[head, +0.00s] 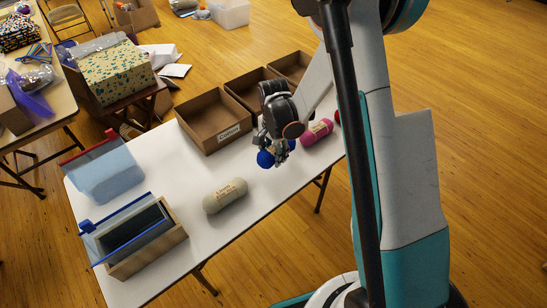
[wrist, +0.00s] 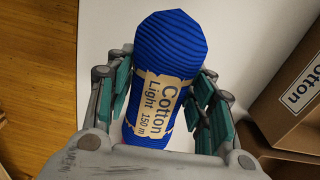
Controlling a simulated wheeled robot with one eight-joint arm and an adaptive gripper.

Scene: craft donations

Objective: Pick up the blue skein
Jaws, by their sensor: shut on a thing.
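The blue skein (wrist: 179,49) has a tan label reading "Cotton Light 150 m" and fills the middle of the wrist view. My gripper (wrist: 160,103) is shut on it, with teal finger pads on both sides of the skein. In the head view the blue skein (head: 265,159) shows under my gripper (head: 274,150), over the white table. Part of the skein is hidden by the gripper there. I cannot tell whether it touches the table.
A grey skein (head: 225,196) and a pink skein (head: 317,132) lie on the white table (head: 178,180). A cardboard box labelled Cotton (head: 206,143) stands behind my gripper, beside more open boxes (head: 252,78). A wooden box (head: 165,244) and clear pouch (head: 103,175) are at left.

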